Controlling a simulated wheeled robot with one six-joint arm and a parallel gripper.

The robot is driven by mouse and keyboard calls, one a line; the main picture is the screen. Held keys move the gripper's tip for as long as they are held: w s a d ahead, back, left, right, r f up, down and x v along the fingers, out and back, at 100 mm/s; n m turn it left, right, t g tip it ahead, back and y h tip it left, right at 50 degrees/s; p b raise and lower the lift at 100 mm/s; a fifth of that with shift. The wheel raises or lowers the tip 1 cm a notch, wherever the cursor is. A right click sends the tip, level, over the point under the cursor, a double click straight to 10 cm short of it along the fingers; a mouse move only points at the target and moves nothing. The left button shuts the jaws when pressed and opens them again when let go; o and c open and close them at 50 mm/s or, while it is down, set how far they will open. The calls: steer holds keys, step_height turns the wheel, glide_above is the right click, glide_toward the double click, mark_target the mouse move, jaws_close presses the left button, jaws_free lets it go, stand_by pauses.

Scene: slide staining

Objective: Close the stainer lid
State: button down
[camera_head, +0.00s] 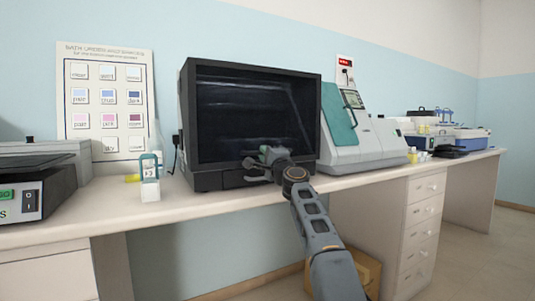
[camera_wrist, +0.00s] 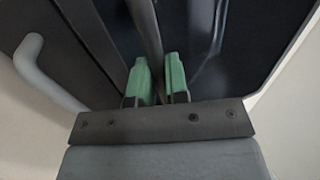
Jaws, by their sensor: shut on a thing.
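The stainer appears to be the large black cabinet (camera_head: 188,110) on the bench, with a dark, glossy front. I cannot tell from the front how far its lid is open. My gripper (camera_head: 264,158) is at the cabinet's lower front, right of the middle. In the wrist view my gripper (camera_wrist: 160,82) has its green pads on either side of a dark bar (camera_wrist: 146,30) that runs up and away; it is shut on this bar. A pale grey curved handle (camera_wrist: 38,75) is on a dark panel to the left, apart from the pads.
A white machine with a teal cover (camera_head: 338,120) stands close right of the cabinet. The bench's front edge (camera_head: 210,203) is clear below the cabinet.

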steer(key=shift+w+a+f, duration=0.25)
steer(key=shift+w+f, duration=0.05)
steer(key=shift+f, duration=0.35)
steer(key=c, duration=1.6)
jaws_free()
steer(key=shift+o, duration=0.9)
steer(key=shift+w+a+f, duration=0.15)
steer(key=o, duration=0.3)
steer(key=shift+d, duration=0.25)
